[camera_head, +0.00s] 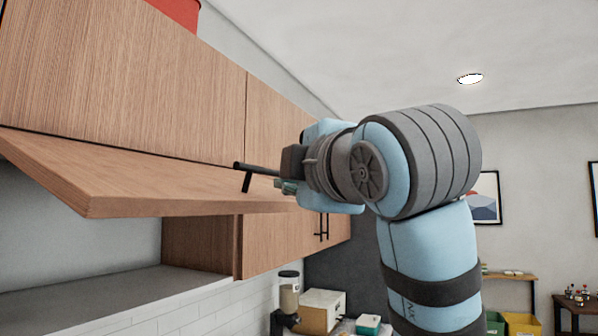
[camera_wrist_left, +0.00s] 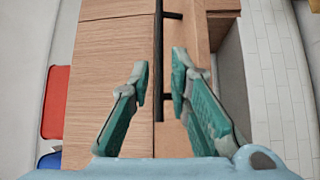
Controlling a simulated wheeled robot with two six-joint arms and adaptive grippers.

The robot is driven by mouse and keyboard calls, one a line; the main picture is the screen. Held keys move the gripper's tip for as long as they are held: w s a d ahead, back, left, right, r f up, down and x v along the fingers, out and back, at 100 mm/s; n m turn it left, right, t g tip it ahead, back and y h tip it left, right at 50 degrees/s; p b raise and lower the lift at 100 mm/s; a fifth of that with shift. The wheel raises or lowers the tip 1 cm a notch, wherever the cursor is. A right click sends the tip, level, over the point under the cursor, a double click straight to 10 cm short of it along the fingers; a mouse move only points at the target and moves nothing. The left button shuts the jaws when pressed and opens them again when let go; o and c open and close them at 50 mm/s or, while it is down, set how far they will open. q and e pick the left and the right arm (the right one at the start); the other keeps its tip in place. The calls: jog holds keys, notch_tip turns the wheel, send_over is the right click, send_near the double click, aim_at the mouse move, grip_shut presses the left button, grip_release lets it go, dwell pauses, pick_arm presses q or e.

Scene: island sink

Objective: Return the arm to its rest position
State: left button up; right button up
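My left arm rises from the bottom right in the head view, bent at the elbow. My left gripper (camera_head: 287,187) points left at the black handle (camera_head: 256,168) of the tilted-up wooden cabinet door (camera_head: 150,185). In the left wrist view the two teal fingers of the left gripper (camera_wrist_left: 161,82) are apart. The dark handle bar (camera_wrist_left: 159,35) shows in the gap between them; I cannot tell whether they touch it. In the head view most of the fingers are hidden behind the wrist. My right gripper is not in view.
Closed wooden upper cabinets (camera_head: 200,105) run along the left wall, with a red object (camera_head: 178,10) on top. An open shelf (camera_head: 90,295) lies under the raised door. A jar (camera_head: 289,290) and boxes stand lower down.

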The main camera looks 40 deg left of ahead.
aim_at(276, 176)
pick_arm(q)
jog(key=shift+s+d+f, duration=0.1)
jog(key=shift+s+d, duration=0.3)
jog(key=shift+d, duration=0.1)
jog(key=x, duration=1.2)
jog(key=shift+a, duration=0.1)
jog(key=shift+w+f, duration=0.2)
jog(key=shift+f, duration=0.05)
jog(key=shift+s+d+r, duration=0.15)
jog(key=shift+s+d, duration=0.15)
jog(key=shift+s, duration=0.05)
